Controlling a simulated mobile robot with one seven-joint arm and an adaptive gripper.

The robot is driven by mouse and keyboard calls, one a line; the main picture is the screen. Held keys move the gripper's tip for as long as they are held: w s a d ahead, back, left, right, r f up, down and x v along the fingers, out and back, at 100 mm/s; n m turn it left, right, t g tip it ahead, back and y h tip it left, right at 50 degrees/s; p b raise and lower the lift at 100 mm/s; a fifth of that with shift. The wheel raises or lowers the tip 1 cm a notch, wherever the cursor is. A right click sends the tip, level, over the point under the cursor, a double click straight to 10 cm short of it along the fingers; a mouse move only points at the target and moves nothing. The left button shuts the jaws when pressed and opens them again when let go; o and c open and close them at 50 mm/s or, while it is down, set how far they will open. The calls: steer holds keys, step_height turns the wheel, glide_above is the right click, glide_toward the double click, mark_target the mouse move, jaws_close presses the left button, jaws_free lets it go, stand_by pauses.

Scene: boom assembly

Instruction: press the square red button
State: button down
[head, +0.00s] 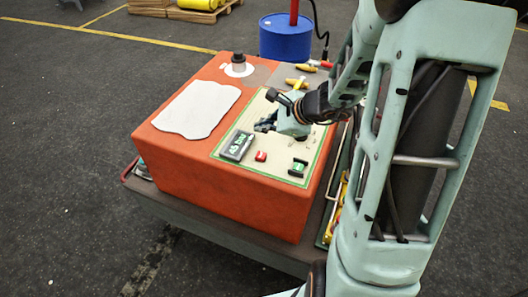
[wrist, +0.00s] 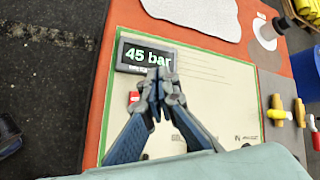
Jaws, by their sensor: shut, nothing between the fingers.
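The square red button (head: 260,156) sits on the pale, green-edged panel (head: 220,154) on top of an orange block, beside the pressure display (head: 237,146). In the wrist view the red button (wrist: 134,97) shows just left of my fingers, partly hidden by them. My gripper (head: 265,125) is shut and empty above the panel, behind the button and apart from it in the head view. Its fingertips also show in the wrist view (wrist: 161,80), overlapping the lower edge of the display (wrist: 146,57), which reads 45 bar.
A green switch (head: 298,168) lies right of the red button. Yellow-handled valves (head: 297,83) and a grey round fitting (head: 238,64) stand at the back of the orange block (head: 215,180). A white sheet (head: 198,108) covers its left top. A blue barrel (head: 286,38) stands behind.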

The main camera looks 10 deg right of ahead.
mark_target(262, 156)
steer(key=shift+f, duration=0.15)
step_height(262, 156, down, 8)
steer(key=b, duration=0.7)
steer(key=shift+f+b, duration=0.25)
steer(key=shift+b, duration=0.15)
steer(key=shift+f, duration=0.1)
stand_by(0.9)
steer(key=shift+f+b, duration=0.35)
steer(key=shift+b, duration=0.3)
steer(key=shift+f+b, duration=0.5)
steer(key=shift+b, duration=0.1)
stand_by(0.5)
steer(key=shift+r, duration=0.15)
stand_by(0.3)
steer(key=shift+r+p, duration=0.65)
steer(key=shift+r, duration=0.15)
